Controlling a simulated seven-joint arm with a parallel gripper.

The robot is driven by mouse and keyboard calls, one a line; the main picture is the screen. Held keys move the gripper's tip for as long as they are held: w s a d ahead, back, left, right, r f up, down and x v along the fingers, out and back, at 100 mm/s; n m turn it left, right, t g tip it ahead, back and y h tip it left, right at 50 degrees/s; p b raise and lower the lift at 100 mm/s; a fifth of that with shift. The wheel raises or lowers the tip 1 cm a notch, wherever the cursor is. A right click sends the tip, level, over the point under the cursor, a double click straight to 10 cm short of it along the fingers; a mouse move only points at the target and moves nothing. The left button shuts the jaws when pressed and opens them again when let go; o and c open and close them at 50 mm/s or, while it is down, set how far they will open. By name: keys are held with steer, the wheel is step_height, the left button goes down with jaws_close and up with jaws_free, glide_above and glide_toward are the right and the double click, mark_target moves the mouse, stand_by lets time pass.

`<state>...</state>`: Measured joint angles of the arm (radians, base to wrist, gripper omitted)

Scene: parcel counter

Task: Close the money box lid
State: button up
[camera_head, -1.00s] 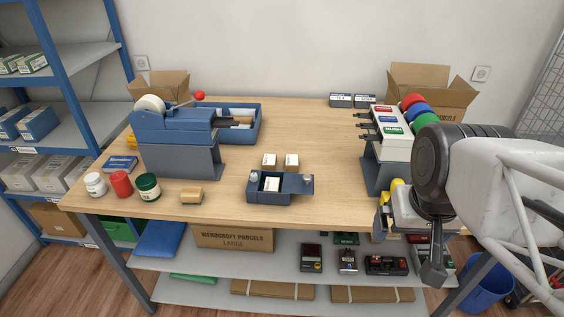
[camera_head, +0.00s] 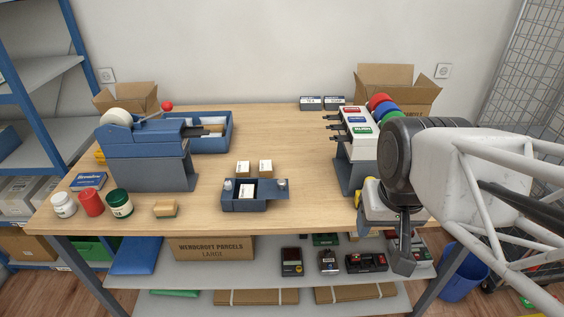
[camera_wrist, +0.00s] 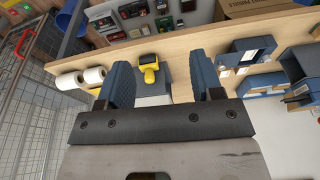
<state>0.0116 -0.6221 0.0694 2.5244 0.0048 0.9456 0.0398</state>
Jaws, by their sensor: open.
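The money box (camera_head: 244,206) is a small dark blue box near the front middle of the counter. It is open at the top, and a white block shows inside it. A flat blue part with a small round knob, which looks like the lid (camera_head: 283,190), extends to the right at rim height. The box also shows upside down at the right of the wrist view (camera_wrist: 238,70). My gripper (camera_wrist: 163,85) is open and empty, with two blue fingers apart. It is well to the right of the box, near the counter's right front, touching nothing that I can see.
A blue tape dispenser (camera_head: 145,150) stands at left with jars before it. Two small cartons (camera_head: 243,169) stand behind the box. A rack with coloured rolls (camera_head: 357,125) and a yellow-handled tool (camera_head: 371,191) are at right. The counter around the box's front is clear.

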steer(key=shift+w+a+m, duration=0.1)
steer(key=shift+w+m, duration=0.2)
steer(key=shift+w, duration=0.1)
steer(key=shift+c, duration=1.2)
steer(key=w+m, duration=0.1)
steer(key=w+m+y, duration=0.1)
steer(key=w, duration=0.1)
steer(key=w+m, duration=0.1)
steer(key=w, duration=0.1)
steer(key=shift+a+r+m+g+y, duration=0.25)
steer(key=shift+a+m+g+y, duration=0.05)
steer(key=shift+a+g, duration=0.1)
jaws_close()
steer(key=w+d+f+m+y, duration=0.1)
steer(key=w+m+y, duration=0.5)
steer(key=w+m, duration=0.9)
steer(key=w, duration=0.8)
steer(key=shift+w+f, duration=0.2)
steer(key=shift+f, duration=0.2)
